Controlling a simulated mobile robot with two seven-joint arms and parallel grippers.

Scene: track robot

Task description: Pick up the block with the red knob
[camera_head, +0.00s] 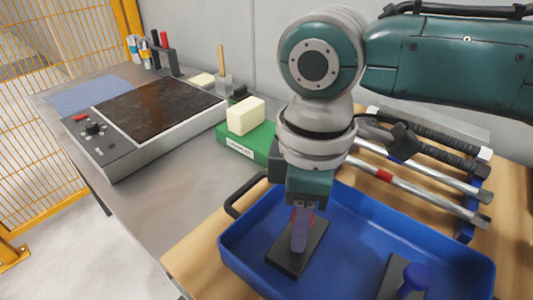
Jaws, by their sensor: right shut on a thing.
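The block with the red knob (284,260) is a flat dark plate in the blue tray (232,262), towards its left side. My right gripper (301,246) points straight down over it and is shut on its knob. Only slivers of red show beside the finger; the rest of the knob is hidden. I cannot tell whether the block rests on the tray floor or is slightly raised. My left gripper is not in view.
A block with a blue knob (415,277) stands at the tray's front right. Behind the tray are metal bars on a rack (420,190) and a green box (232,144) with a cream block (245,116). A dark-topped machine (160,110) stands left; grey bench between is clear.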

